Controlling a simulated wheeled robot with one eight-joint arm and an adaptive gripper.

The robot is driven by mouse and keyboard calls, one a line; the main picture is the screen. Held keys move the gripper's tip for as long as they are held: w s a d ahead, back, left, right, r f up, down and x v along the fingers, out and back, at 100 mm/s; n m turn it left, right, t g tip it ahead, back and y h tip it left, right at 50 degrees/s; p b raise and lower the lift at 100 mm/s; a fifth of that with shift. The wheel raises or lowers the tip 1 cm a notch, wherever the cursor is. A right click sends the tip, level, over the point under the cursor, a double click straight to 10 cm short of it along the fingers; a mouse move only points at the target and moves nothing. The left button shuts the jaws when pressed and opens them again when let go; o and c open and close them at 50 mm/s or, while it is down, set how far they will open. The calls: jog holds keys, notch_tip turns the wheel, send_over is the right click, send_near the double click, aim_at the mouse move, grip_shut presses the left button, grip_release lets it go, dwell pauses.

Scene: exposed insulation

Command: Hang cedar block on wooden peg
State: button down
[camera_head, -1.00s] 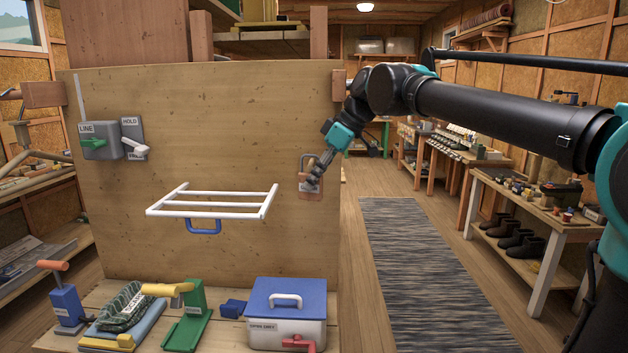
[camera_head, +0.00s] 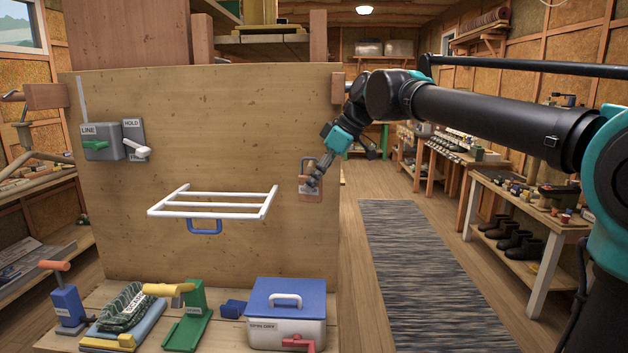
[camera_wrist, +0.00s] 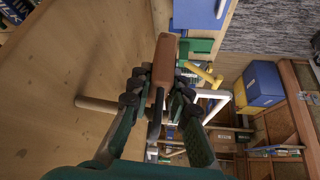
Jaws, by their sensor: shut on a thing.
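The cedar block (camera_head: 312,194) is reddish-brown with a grey loop at its top, and hangs upright in front of the board's right side. My gripper (camera_head: 315,182) is shut on it. In the wrist view, the block (camera_wrist: 164,62) sits between the two dark fingertips (camera_wrist: 158,92), with a dark loop part (camera_wrist: 155,116) running back between the fingers. A pale wooden peg (camera_wrist: 95,103) sticks out of the board toward the gripper in the wrist view. Its end is hidden behind the left finger. I cannot tell whether the loop is around the peg or only beside it.
The upright plywood board (camera_head: 200,115) carries a white fold-out rack (camera_head: 215,208) and switch boxes (camera_head: 100,143). A blue-lidded box (camera_head: 287,300), a green stand (camera_head: 193,315) and folded cloths stand on the shelf below. Open floor with a grey rug (camera_head: 420,270) lies right.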

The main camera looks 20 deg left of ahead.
jog(key=c, duration=1.3)
grip_release()
jog(key=shift+w+f, duration=0.1)
jog(key=shift+w, duration=0.25)
jog(key=shift+c, duration=0.2)
